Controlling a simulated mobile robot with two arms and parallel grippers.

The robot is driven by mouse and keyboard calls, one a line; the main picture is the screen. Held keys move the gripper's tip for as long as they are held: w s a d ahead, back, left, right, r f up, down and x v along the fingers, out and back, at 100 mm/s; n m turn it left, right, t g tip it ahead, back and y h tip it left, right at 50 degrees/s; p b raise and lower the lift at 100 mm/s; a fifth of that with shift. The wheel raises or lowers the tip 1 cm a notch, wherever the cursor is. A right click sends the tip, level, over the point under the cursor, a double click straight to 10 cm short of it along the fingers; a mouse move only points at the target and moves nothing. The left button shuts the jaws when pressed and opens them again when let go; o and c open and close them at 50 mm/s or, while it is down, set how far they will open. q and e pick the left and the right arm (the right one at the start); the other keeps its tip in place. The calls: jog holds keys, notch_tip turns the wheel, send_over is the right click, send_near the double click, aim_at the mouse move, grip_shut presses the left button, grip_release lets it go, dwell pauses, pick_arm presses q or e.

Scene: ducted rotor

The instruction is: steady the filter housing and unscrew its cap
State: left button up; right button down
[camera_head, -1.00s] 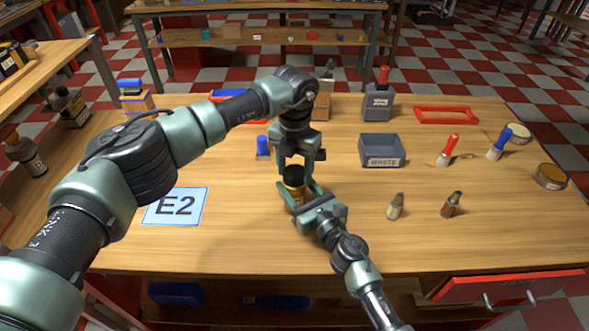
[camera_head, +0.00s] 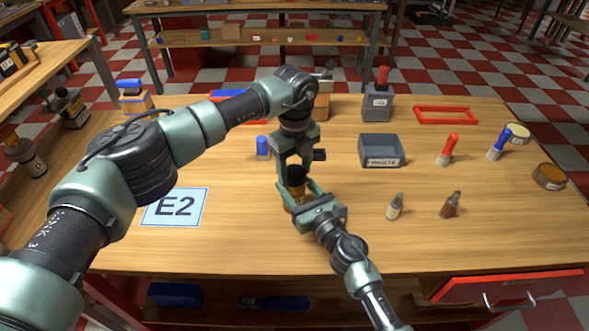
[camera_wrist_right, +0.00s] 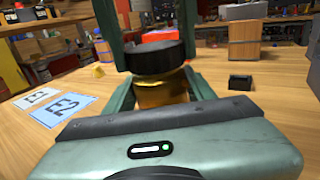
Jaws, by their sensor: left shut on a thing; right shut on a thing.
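The filter housing (camera_head: 290,201) stands on the wooden table, an amber-gold body, also seen in the right wrist view (camera_wrist_right: 160,93). Its black cap (camera_head: 297,172) sits on top; it fills the centre of the right wrist view (camera_wrist_right: 158,57). My left gripper (camera_head: 296,178) comes down from above and is shut on the cap, one finger on each side. My right gripper (camera_head: 299,197) reaches in from the front and is shut around the housing body below the cap. Its fingers partly hide the body. I cannot tell how far the cap is turned.
A grey waste bin (camera_head: 382,163) stands to the right. Small bottles (camera_head: 395,207) and (camera_head: 450,205) stand front right. An E2 card (camera_head: 175,207) lies at left, and a blue-topped item (camera_head: 263,147) stands just behind the housing.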

aim_at(295, 172)
pick_arm(q)
jog(key=shift+r, duration=0.25)
jog(key=shift+r, duration=0.85)
jog(key=shift+r, duration=2.05)
pick_arm(e)
jog(key=shift+c, duration=2.2)
grip_release()
jog(key=shift+s, duration=0.1)
